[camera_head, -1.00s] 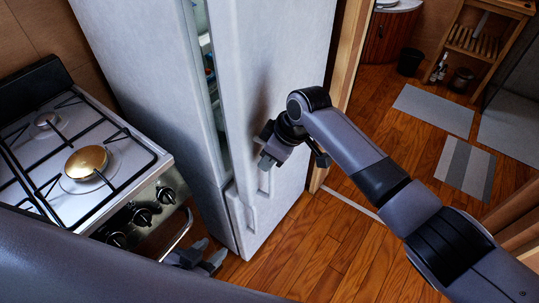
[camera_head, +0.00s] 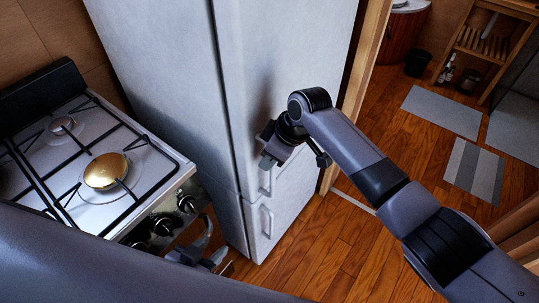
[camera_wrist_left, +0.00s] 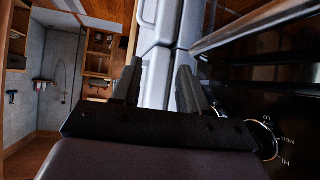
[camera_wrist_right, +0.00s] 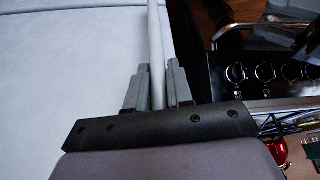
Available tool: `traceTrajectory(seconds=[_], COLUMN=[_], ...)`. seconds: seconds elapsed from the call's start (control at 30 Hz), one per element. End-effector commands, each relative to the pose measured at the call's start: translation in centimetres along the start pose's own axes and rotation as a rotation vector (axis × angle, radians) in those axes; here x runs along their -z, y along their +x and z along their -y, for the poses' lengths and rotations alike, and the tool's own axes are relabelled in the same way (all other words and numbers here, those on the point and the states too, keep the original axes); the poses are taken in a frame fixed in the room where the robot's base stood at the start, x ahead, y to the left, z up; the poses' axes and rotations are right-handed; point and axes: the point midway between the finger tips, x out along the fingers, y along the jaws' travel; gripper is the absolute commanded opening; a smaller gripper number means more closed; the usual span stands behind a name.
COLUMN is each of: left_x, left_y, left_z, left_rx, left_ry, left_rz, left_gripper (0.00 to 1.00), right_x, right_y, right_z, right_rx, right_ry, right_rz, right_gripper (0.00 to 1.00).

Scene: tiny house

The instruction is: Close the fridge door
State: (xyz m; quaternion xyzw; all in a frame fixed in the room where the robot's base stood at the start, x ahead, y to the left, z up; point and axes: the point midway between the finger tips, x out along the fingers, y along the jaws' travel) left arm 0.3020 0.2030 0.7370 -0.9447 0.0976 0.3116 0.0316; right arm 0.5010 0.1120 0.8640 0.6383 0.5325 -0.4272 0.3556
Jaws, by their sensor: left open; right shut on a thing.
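The white fridge (camera_head: 160,70) stands in the middle of the head view. Its tall upper door (camera_head: 290,60) lies against the body, with only a thin seam (camera_head: 222,95) showing and no interior visible. My right gripper (camera_head: 270,157) is at the door's upper handle (camera_head: 266,184). In the right wrist view its fingers (camera_wrist_right: 158,78) are on both sides of the handle bar (camera_wrist_right: 156,40), shut on it. My left gripper (camera_head: 205,258) is low by the stove front, empty. In the left wrist view its fingers (camera_wrist_left: 158,85) are apart, with the fridge front behind them.
A stove (camera_head: 90,165) with knobs and an oven rail stands left of the fridge, close to my left gripper. A doorway with a wooden frame (camera_head: 362,85) is right of the fridge. Wooden floor (camera_head: 335,245) in front of the fridge is clear.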

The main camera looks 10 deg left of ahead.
Motion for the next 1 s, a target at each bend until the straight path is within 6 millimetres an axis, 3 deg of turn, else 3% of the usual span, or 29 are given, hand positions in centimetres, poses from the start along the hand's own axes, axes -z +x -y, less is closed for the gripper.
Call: traceTrajectory(seconds=[0.4,0.43,0.5,0.8,1.0], left_x=[0.0,0.0,0.0,0.0,0.1], left_y=[0.0,0.0,0.0,0.0,-0.1], left_z=[0.0,0.0,0.0,0.0,0.0], left_rx=[-0.001,-0.001,-0.001,-0.001,-0.001], left_ry=[0.000,0.000,0.000,0.000,0.000], left_rz=[0.000,0.000,0.000,0.000,0.000], left_gripper=[0.44,0.44,0.44,0.44,0.44], right_x=[0.3,0.3,0.2,0.1,0.1], right_y=[-0.4,-0.4,-0.4,-0.2,-1.8], right_z=[-0.4,-0.4,-0.3,-0.1,-0.2], right_rx=[-0.011,-0.011,-0.010,-0.004,-0.005], right_ry=[-0.001,-0.001,-0.001,0.000,-0.001], right_rz=[-0.007,-0.007,-0.006,-0.002,-0.004], right_gripper=[0.00,0.28,0.42,0.42,0.42])
